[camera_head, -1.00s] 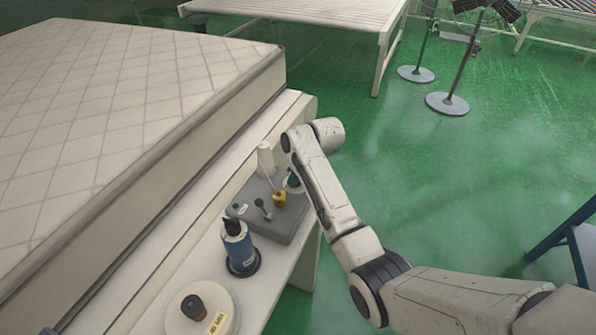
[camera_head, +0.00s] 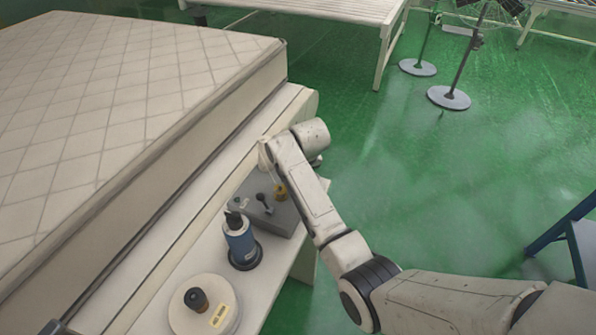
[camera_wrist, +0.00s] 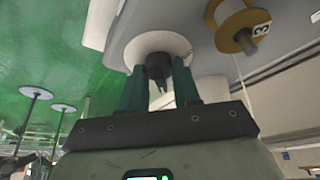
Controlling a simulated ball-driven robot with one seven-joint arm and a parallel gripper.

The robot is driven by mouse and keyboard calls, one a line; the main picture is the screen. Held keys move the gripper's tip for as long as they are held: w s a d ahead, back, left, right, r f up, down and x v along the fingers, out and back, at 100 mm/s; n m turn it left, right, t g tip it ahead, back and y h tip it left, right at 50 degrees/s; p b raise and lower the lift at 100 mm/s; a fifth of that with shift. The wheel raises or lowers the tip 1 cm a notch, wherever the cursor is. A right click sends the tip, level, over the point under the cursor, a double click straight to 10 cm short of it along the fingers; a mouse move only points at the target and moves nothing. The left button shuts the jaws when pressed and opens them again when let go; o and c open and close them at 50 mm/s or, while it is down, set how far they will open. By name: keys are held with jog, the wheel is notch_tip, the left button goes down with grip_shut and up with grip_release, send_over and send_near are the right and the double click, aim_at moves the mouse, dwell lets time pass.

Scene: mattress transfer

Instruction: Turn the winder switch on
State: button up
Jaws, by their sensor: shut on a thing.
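In the wrist view my gripper (camera_wrist: 158,92) has its two dark green fingers on either side of a dark knob (camera_wrist: 158,66). The knob sits on a round white disc (camera_wrist: 155,46) on the side of a grey unit, and the gripper is shut on it. I cannot read any marking that names this knob as the winder switch. My arm hides the fingers and the held knob there.
A blue cylinder with a black base (camera_head: 241,245) and a round cream dial (camera_head: 180,318) with a dark knob stand on the cream ledge. A quilted mattress (camera_head: 110,90) lies at left. Green floor (camera_head: 440,190) is open at right, with a blue stand (camera_head: 560,225) at the edge.

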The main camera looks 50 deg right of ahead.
dwell(0.3)
jog(key=o, duration=1)
jog(key=shift+o, duration=0.2)
jog(key=b+v, duration=0.1)
jog(key=v, duration=0.9)
jog(key=shift+r, duration=0.4)
jog(key=shift+s, duration=0.15)
jog(key=s+a+f+n+g+y+b, duration=0.1)
jog(key=s+a+f, duration=0.3)
jog(key=s+f, duration=0.3)
jog(key=s+a+f+n+b, duration=0.1)
jog(key=s+a+f+b, duration=0.1)
jog(key=s+a+f, duration=0.4)
jog(key=s+a+f+n+g, duration=0.1)
jog(key=s+a+f, duration=0.1)
jog(key=s, duration=0.6)
jog(key=s+a+f+n+g+b, duration=0.1)
jog(key=s+a+f, duration=0.2)
jog(key=s, duration=0.6)
jog(key=shift+s+a+f+y, duration=0.2)
jog(key=shift+s+f+y, duration=0.1)
jog(key=shift+s+y, duration=0.1)
